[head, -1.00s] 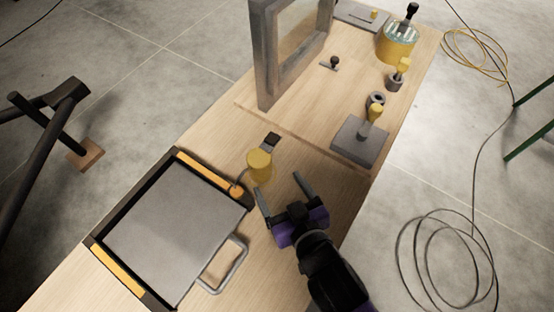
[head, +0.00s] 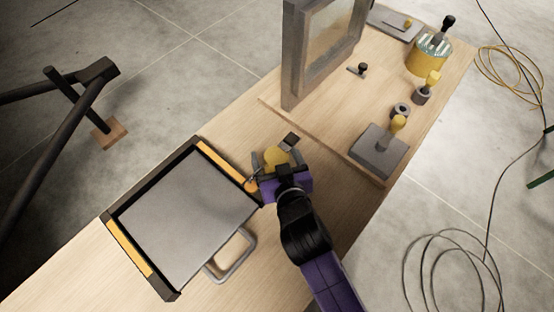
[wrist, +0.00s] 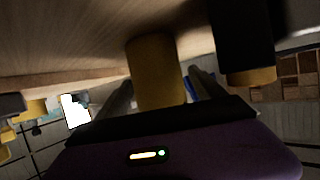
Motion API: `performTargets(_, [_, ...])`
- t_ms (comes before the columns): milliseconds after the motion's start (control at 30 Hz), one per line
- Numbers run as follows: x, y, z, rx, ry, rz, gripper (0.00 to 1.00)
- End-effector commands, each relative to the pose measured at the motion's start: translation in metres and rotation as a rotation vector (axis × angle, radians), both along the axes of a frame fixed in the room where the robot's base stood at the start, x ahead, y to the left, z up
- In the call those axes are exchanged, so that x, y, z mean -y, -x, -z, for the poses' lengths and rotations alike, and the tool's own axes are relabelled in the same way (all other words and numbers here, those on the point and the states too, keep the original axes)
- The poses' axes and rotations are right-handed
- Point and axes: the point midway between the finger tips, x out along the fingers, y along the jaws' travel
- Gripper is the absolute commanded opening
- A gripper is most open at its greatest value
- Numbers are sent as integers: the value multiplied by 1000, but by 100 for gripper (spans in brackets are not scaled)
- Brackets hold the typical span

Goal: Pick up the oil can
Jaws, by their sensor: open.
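The oil can (head: 276,158), a yellow cylinder with a thin spout toward the left, stands on the wooden bench beside the flat grey tray. My gripper (head: 274,163) is open, low over the bench, with one finger on each side of the can. My gripper hides the can's lower part in the head view. In the wrist view the yellow can (wrist: 155,70) shows between the two fingers (wrist: 160,92). I cannot tell whether either finger touches it.
The grey tray (head: 185,215) with dark and orange edges and a metal handle (head: 235,258) lies close on the left. A small dark block (head: 291,139) sits just behind the can. A grey frame (head: 300,60) stands farther back. A grey block with a yellow knob (head: 378,150) is to the right.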

Motion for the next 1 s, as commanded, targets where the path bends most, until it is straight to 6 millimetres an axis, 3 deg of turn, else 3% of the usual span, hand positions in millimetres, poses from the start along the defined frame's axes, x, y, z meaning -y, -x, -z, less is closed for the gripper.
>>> performTargets(367, [-4, -10, 5, 0, 0, -1, 79])
performTargets(767, [-4, -10, 4, 1, -1, -1, 2])
performTargets(1000, [-4, -10, 2, 2, -1, -1, 1])
